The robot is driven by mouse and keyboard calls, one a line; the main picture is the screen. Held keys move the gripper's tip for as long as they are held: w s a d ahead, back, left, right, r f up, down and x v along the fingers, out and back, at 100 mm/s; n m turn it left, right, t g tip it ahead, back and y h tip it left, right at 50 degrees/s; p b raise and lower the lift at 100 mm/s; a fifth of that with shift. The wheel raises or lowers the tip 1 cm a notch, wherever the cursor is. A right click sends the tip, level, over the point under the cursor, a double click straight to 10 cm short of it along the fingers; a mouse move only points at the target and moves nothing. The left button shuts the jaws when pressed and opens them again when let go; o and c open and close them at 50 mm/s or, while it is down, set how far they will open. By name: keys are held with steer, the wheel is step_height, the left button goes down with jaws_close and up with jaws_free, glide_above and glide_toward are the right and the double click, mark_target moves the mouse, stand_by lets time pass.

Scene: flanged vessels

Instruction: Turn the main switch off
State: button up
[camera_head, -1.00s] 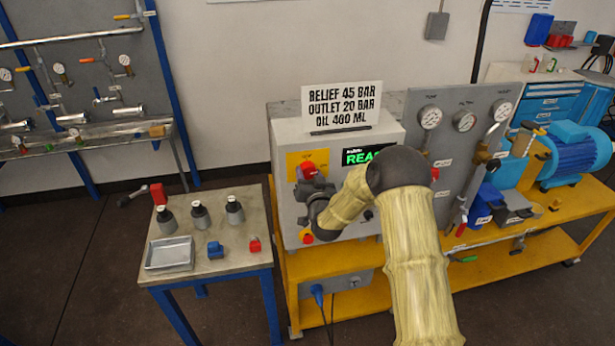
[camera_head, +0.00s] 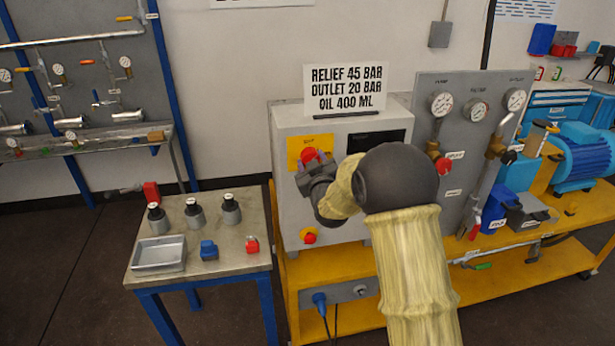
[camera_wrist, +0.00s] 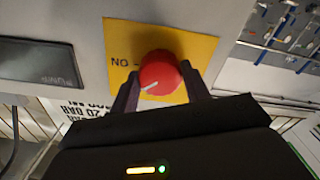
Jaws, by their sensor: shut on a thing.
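The main switch is a red round knob (camera_head: 310,154) on a yellow plate (camera_head: 293,153) at the upper left of the grey control box (camera_head: 285,200). In the wrist view the red knob (camera_wrist: 162,70) shows a white mark towards its lower left; an ON label reads upside down beside it. My gripper (camera_head: 313,168) is at the knob. In the wrist view its two dark fingers (camera_wrist: 160,88) stand on either side of the knob and are shut on it. The box's display (camera_head: 375,143) is dark; it also looks dark in the wrist view (camera_wrist: 40,64).
A sign (camera_head: 345,90) stands on top of the box. A side table (camera_head: 235,268) at the left holds several small vessels and a tray (camera_head: 159,254). Gauges and pipes on a panel (camera_head: 455,110) are to the right.

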steer(key=n+b, duration=0.4)
steer(key=f+n+b, duration=0.1)
steer(key=n+b, duration=0.1)
steer(key=b, duration=0.1)
steer(key=shift+s+a+n, duration=0.1)
steer(key=shift+n, duration=0.2)
steer(key=shift+r+n+b, duration=0.15)
steer(key=shift+n+b, duration=0.85)
steer(key=shift+b, duration=0.05)
steer(key=shift+r+n+b, duration=0.15)
steer(key=shift+n+b, duration=0.15)
steer(key=shift+n, duration=0.1)
steer(key=shift+a, duration=0.2)
steer(key=shift+d, duration=0.25)
steer(key=o, duration=1)
steer(key=shift+d, duration=0.1)
steer(key=shift+r, duration=0.15)
